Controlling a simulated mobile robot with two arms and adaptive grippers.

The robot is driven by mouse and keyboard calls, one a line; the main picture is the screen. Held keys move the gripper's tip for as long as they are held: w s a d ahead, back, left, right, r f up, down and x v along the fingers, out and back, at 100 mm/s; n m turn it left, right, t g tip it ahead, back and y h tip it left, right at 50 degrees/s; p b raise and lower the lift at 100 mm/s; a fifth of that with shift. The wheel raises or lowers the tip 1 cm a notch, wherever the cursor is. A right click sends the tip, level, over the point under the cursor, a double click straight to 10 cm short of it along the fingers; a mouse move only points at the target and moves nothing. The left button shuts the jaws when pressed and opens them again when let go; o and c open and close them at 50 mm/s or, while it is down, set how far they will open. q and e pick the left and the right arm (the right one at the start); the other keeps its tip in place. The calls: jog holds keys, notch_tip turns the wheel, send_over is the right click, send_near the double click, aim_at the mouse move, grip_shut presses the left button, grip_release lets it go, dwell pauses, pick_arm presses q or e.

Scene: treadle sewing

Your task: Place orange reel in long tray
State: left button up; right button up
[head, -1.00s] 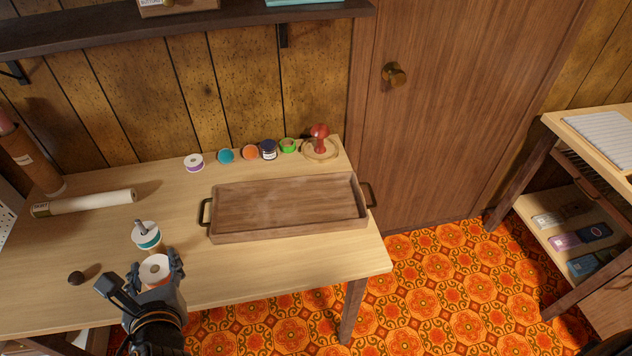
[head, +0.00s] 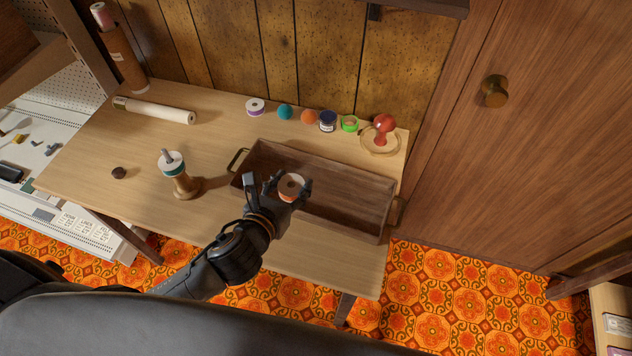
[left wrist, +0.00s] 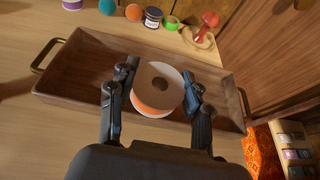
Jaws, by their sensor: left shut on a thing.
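The orange reel (head: 291,187) has a tan top, white flanges and an orange band. It also shows in the left wrist view (left wrist: 158,88). My left gripper (head: 291,190) is shut on it, one finger on each side. The long tray (head: 345,215) is wooden with dark metal handles at its ends. In the head view the reel and gripper overlap the tray's left half. In the left wrist view the reel appears over the tray (left wrist: 80,72); its exact height is unclear. My right gripper is not in view.
A wooden stand (head: 186,188) with a teal-banded reel stands left of the tray. Behind the tray are a white-and-purple reel (head: 256,106), several small coloured items and a red mushroom-shaped object (head: 384,124). A white roll (head: 155,110) lies at the back left.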

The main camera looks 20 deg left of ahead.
pick_arm(q)
send_over(316, 186)
jog(key=s, duration=0.2)
jog(key=f, duration=0.6)
jog(key=shift+a+f+b, duration=0.25)
jog(key=shift+f+b, duration=0.05)
jog(key=shift+b, duration=0.1)
jog(key=f, duration=0.2)
jog(key=f+b, duration=0.1)
jog(key=shift+w+d+f, duration=0.1)
jog(key=shift+w+f, duration=0.2)
jog(key=shift+f, duration=0.05)
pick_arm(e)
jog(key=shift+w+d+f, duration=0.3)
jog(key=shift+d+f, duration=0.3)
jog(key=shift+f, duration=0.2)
pick_arm(q)
jog(key=shift+f, duration=0.1)
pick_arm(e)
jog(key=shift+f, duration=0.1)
